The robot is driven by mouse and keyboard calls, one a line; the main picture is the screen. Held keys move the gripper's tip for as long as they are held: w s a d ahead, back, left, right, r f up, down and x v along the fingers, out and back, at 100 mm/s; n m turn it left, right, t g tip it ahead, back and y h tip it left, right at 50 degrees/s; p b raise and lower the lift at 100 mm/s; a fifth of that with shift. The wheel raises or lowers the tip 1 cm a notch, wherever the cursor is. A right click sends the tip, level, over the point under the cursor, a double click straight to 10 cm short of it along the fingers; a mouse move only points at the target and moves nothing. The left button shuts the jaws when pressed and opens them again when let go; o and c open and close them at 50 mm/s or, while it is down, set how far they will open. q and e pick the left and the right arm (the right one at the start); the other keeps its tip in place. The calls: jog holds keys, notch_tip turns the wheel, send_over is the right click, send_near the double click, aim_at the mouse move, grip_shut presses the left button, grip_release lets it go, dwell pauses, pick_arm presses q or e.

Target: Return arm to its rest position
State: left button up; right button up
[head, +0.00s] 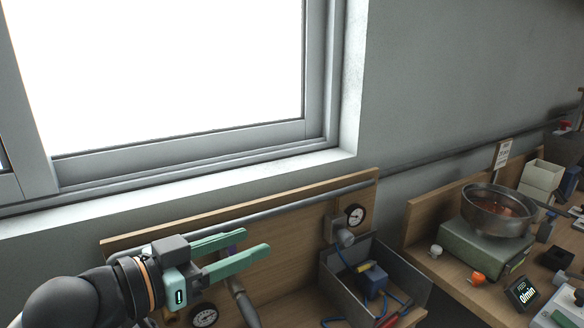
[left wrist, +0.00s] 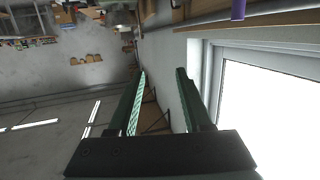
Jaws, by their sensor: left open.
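My left gripper (head: 262,247) reaches in from the lower left in the head view, above the wooden bench under the window. Its two green fingers are apart with nothing between them. In the left wrist view the open fingers (left wrist: 160,72) also show, with empty air between them. My right gripper shows in neither view.
Below the left gripper is a pressure gauge (head: 204,315). A second gauge (head: 355,215) stands beside a grey bin (head: 408,282) with blue tubing. Further right are a metal bowl (head: 498,212) on a green base and a display (head: 522,293). Air above the bench is clear.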

pick_arm(q)
notch_tip(320, 180, down, 14)
jog(key=s+a+n+g+y, duration=0.1)
jog(key=a+n+y, duration=0.2)
jog(key=y, duration=0.1)
jog(key=s+a+f+n+g+y, duration=0.2)
jog(key=s+a+f+g+y, duration=0.15)
jog(key=s+f, duration=0.65)
jog(key=s+a+f+n+g+y, duration=0.1)
jog(key=s+a+f+g+y, duration=0.25)
jog(key=s+f, duration=0.7)
jog(key=w+d+f+t+h+p, duration=0.2)
jog(key=w+f+t, duration=0.3)
jog(key=f, duration=0.4)
jog(key=shift+w+d+f+h, duration=0.25)
jog(key=shift+w+d, duration=0.2)
jog(key=shift+d, duration=0.4)
